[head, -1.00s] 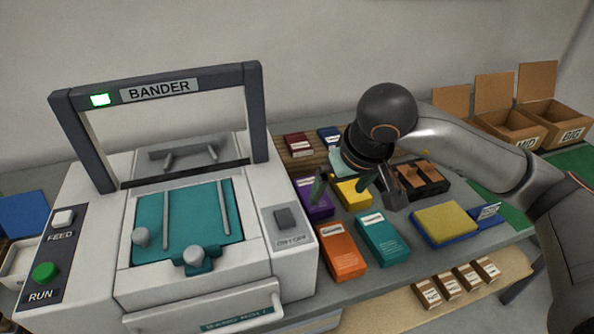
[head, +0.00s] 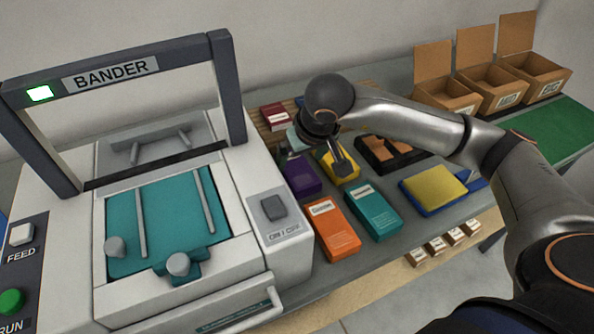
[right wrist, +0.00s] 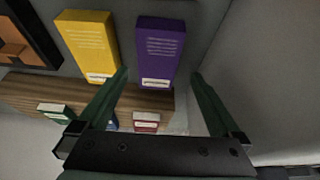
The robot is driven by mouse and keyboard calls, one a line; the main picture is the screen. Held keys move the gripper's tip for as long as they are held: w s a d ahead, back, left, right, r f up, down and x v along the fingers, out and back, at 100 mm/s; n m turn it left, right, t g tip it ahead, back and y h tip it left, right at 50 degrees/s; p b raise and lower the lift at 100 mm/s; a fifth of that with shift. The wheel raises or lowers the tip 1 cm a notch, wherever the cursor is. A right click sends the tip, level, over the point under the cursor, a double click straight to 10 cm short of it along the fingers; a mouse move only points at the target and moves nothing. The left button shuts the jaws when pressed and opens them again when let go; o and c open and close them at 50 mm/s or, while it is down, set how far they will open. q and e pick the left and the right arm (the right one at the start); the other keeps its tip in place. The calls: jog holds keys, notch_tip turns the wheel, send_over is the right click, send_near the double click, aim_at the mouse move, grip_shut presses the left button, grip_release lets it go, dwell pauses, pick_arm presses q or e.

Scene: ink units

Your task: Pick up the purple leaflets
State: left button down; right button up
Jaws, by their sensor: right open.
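The purple leaflets (head: 302,178) lie as a stack on the grey table, between the bander and the yellow stack (head: 338,168). My right gripper (head: 316,158) is open and empty above the far end of the purple stack, and its arm hides part of the area behind. In the right wrist view the purple leaflets (right wrist: 160,48) lie between and beyond the two green fingers of the gripper (right wrist: 160,76), with their white label end nearest. The yellow stack (right wrist: 88,45) is just left of the left finger there. I see no contact. My left gripper is out of view.
The bander (head: 260,165) stands close on the left. Orange (head: 332,228) and teal (head: 374,212) stacks lie in front. A dark tray (head: 378,160), a yellow pad (head: 434,187) and open cardboard boxes (head: 505,98) are to the right. A wooden rack (right wrist: 25,92) lies behind.

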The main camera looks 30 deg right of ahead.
aim_at(297, 168)
jog(key=x, duration=0.4)
jog(key=shift+w+d+f, duration=0.15)
jog(key=shift+f, duration=0.1)
jog(key=shift+r, duration=0.1)
jog(key=c, duration=1.4)
